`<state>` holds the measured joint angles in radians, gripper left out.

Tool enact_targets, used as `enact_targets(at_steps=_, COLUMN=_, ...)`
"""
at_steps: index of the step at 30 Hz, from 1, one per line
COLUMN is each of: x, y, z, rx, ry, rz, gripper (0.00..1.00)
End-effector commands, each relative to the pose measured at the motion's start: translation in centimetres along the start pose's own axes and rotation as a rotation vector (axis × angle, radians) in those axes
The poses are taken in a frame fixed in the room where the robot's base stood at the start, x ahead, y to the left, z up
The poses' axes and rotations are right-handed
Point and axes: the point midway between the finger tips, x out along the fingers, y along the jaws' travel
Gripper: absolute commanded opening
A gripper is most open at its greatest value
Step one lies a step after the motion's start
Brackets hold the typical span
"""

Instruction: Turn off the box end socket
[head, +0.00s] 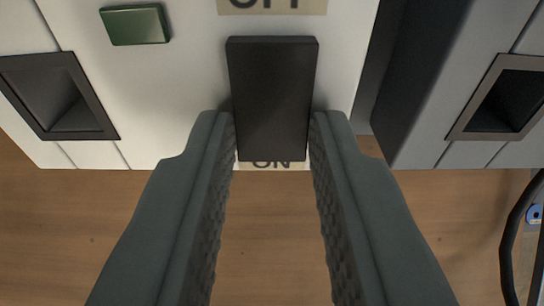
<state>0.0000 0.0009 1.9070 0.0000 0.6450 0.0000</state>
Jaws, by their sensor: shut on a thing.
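The box end socket shows as a white box face (180,85) with a black switch (272,75) in its middle. An OFF label (272,5) is above the switch, cut by the top of the picture. An ON label (272,164) is at the switch's lower end and partly hidden behind it. The switch sits nearer ON, with a white gap below OFF. My gripper (272,118) is shut on the switch, one finger on each side of its lower half.
A green button (135,24) is at the upper left. Dark recesses are at the left (55,95) and right (505,100), the right one on a separate grey block. A black cable (510,240) runs at the lower right. A brown wooden surface (272,250) lies below.

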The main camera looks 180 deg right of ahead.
Motion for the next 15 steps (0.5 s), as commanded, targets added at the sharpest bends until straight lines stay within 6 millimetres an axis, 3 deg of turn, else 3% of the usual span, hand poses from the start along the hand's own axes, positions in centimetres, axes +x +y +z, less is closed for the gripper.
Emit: enact_targets(at_steps=15, x=-0.1, y=0.0, z=-0.17, rx=0.0, ry=-0.063, rz=0.0, gripper=0.01)
